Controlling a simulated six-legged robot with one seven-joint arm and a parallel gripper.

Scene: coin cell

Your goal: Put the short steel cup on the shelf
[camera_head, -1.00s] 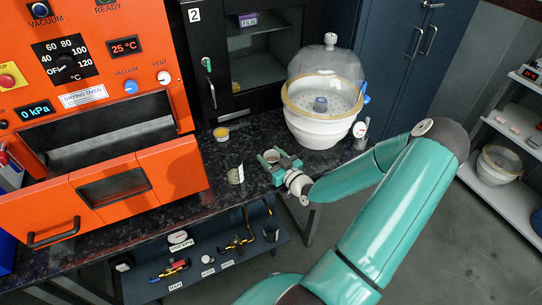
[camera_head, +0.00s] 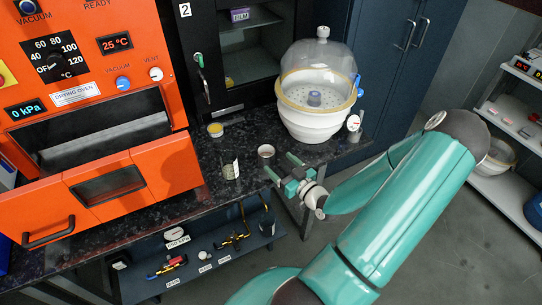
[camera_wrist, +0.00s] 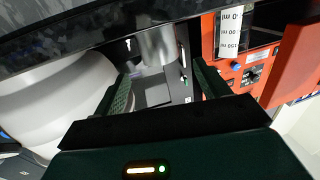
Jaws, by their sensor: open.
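The short steel cup (camera_head: 265,153) stands upright on the dark speckled bench, between the glass beaker and the white desiccator. My gripper (camera_head: 279,164) is open on the near right side of the cup, with its fingers pointing toward it. In the wrist view the cup (camera_wrist: 157,46) shows just past and between my open fingertips (camera_wrist: 164,72); nothing is held. A shelf (camera_head: 205,268) with tools runs under the bench. A separate shelf unit (camera_head: 498,190) stands at the right.
The glass beaker (camera_head: 230,169) stands left of the cup, and a small yellow-topped jar (camera_head: 215,130) behind it. The domed desiccator (camera_head: 312,127) stands right of the cup. The orange oven (camera_head: 95,95) has its front open at left. Bare bench (camera_head: 195,205) lies at the front.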

